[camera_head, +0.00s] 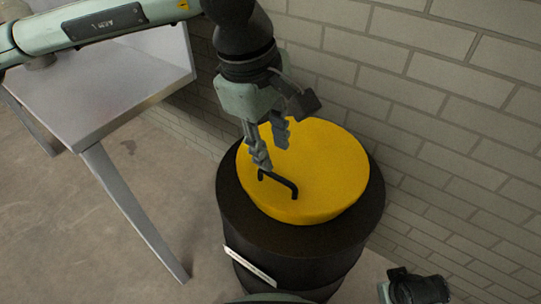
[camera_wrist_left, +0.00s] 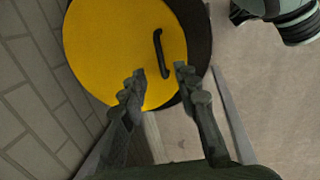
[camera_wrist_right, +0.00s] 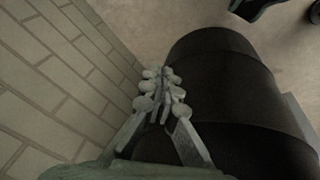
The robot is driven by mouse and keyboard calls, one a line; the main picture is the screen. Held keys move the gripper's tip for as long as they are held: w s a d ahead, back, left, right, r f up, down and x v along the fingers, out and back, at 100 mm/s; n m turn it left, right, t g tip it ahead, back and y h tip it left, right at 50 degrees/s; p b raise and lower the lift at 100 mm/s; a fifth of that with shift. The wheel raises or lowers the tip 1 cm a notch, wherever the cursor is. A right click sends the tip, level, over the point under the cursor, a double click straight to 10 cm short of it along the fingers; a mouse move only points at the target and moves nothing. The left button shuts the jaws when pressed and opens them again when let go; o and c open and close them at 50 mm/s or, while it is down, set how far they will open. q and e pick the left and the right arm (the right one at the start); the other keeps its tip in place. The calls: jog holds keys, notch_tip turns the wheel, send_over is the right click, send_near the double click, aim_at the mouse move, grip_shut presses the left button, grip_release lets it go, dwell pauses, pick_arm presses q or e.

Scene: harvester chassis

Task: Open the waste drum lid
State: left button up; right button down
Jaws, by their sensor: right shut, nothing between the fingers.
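The waste drum (camera_head: 295,265) is black and stands upright against the wall. Its yellow round lid (camera_head: 335,175) lies on top, with a black bar handle (camera_head: 280,182) on it. My left gripper (camera_head: 272,150) is above the lid, close to the handle, fingers pointing down. In the left wrist view the fingers (camera_wrist_left: 160,75) are apart with the handle (camera_wrist_left: 162,53) beyond and between their tips; I cannot see contact. The right gripper (camera_wrist_right: 164,85) is shut and empty beside the drum's dark side (camera_wrist_right: 225,90) in the right wrist view.
A grey metal table (camera_head: 115,85) stands left of the drum, with a slanting leg (camera_head: 135,212). A light brick wall (camera_head: 440,90) is close behind and right of the drum. Bare floor (camera_head: 60,220) lies at the lower left.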

aim_at(272, 174)
pick_arm(q)
jog(key=shift+y, duration=0.3)
jog(key=shift+w+a+f, duration=0.1)
jog(key=shift+w+f, duration=0.2)
jog(key=shift+f, duration=0.95)
jog(key=shift+w+d+f, duration=0.1)
jog(key=shift+w+f, duration=0.25)
jog(key=shift+f, duration=0.85)
jog(key=shift+w+a+f, duration=0.1)
jog(key=shift+w+f, duration=0.2)
jog(key=shift+f, duration=0.95)
grip_shut()
